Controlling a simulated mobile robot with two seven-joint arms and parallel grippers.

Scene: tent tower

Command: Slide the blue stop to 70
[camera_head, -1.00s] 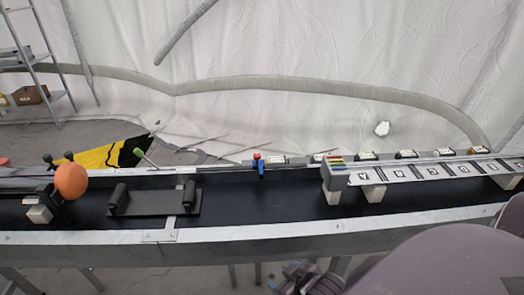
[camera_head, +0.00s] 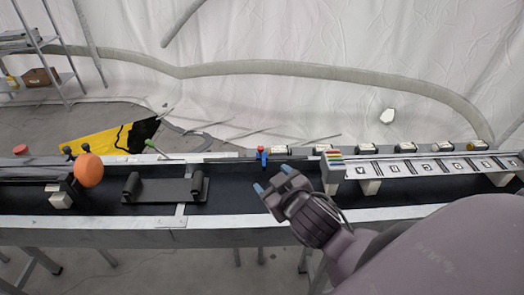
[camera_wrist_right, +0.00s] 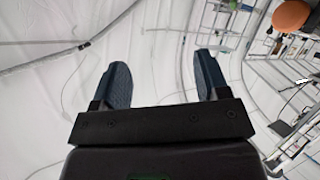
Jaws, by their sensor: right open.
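A small blue stop (camera_head: 263,158) with a red top stands on the far rail of the long black bench in the head view, left of the block with coloured stripes. My right gripper (camera_head: 273,185) is open and empty, in front of and below the stop in the picture and apart from it. In the right wrist view its two dark blue fingers (camera_wrist_right: 162,85) are spread with nothing between them. Several small white labels, one of them here (camera_head: 281,150), sit along the far rail; their numbers are too small to read. My left gripper is not in view.
The striped block (camera_head: 332,170) and a white strip with dark-framed marks (camera_head: 430,168) stand on the bench at right. A dark cradle (camera_head: 165,188) and an orange ball (camera_head: 89,170) are at left. The bench between cradle and striped block is mostly bare.

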